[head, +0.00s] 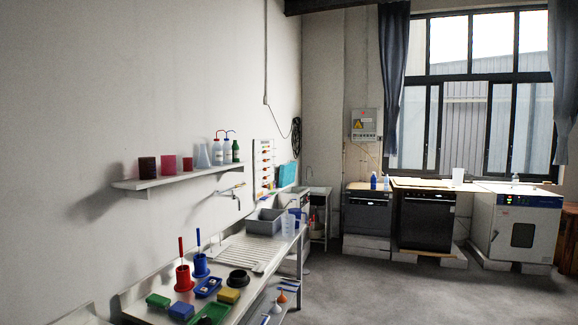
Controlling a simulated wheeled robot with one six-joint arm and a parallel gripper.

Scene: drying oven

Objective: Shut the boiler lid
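I see nothing that I can name for certain as a boiler or its lid. A white drying oven (516,226) with a small dark window in its front stands at the far right under the window. Its front door looks closed. Two dark front-loading appliances stand to its left, one in the middle (427,218) and one nearer the corner (367,212); their fronts look closed. My gripper is not in view.
A metal bench (262,253) along the left wall holds brushes, sponges, trays and a grey basin (264,222). A shelf (178,178) with bottles and beakers hangs above it. The grey floor (385,285) in the middle is clear.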

